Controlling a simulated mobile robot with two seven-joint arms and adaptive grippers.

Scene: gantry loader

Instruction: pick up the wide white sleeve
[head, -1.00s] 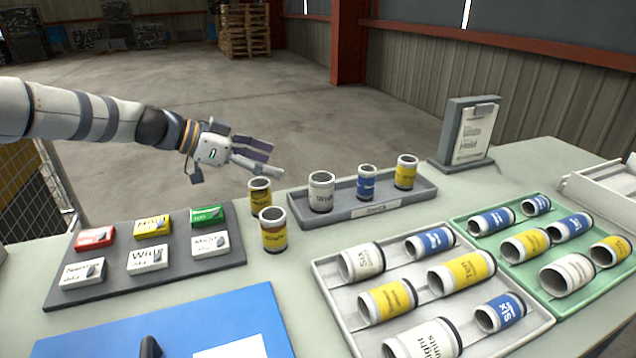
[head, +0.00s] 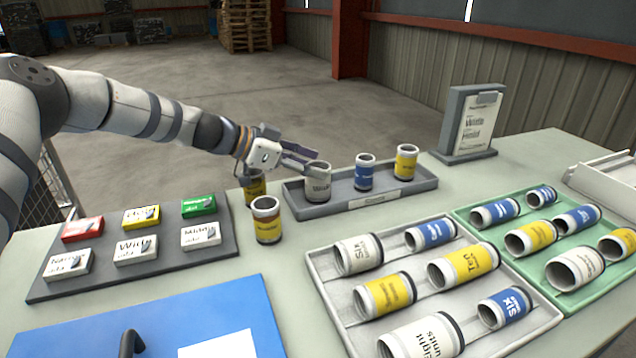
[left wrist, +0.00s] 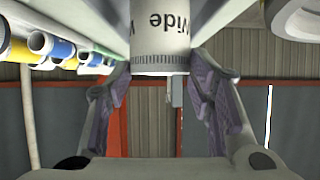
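The wide white sleeve (head: 318,184) stands upright at the left end of the grey tray (head: 360,199) in the head view. In the left wrist view the sleeve (left wrist: 161,35) shows upside down with the word "Wide" on it. My left gripper (head: 312,165) is at the sleeve's upper end, coming from the left. In the left wrist view its fingers (left wrist: 161,82) are apart, one on each side of the sleeve's rim end, and do not look closed on it. My right gripper is not in view.
A blue sleeve (head: 364,172) and a yellow sleeve (head: 405,161) share the tray. Two yellow sleeves, one in front (head: 266,220) and one partly hidden (head: 255,188), stand left of it. Trays of lying sleeves, white (head: 345,318) and green (head: 462,218), are in front and right.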

